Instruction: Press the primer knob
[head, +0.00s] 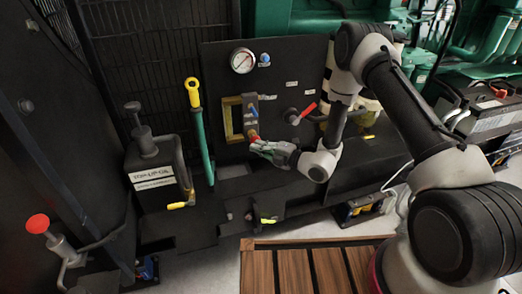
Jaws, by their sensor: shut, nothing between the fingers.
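No label that I can read names the primer knob. A small red and yellow part (253,135) sits at the foot of a grey fitting in a yellow frame (228,120) on the black panel. My gripper (256,146) is shut and empty, its tips at or just below that part; I cannot tell whether they touch. Other knobs are a small blue knob (265,58) beside the gauge, a red round knob (37,223) on a grey stem at lower left, and a black knob (133,107) on the can labelled for top-up oil.
A round gauge (242,60) tops the panel. A red-handled lever (307,110) stands right of my gripper. A yellow-ringed dipstick (193,93) with a green tube stands left. A battery (490,115) and green engine are at right. Wooden slats (310,268) cover the floor in front.

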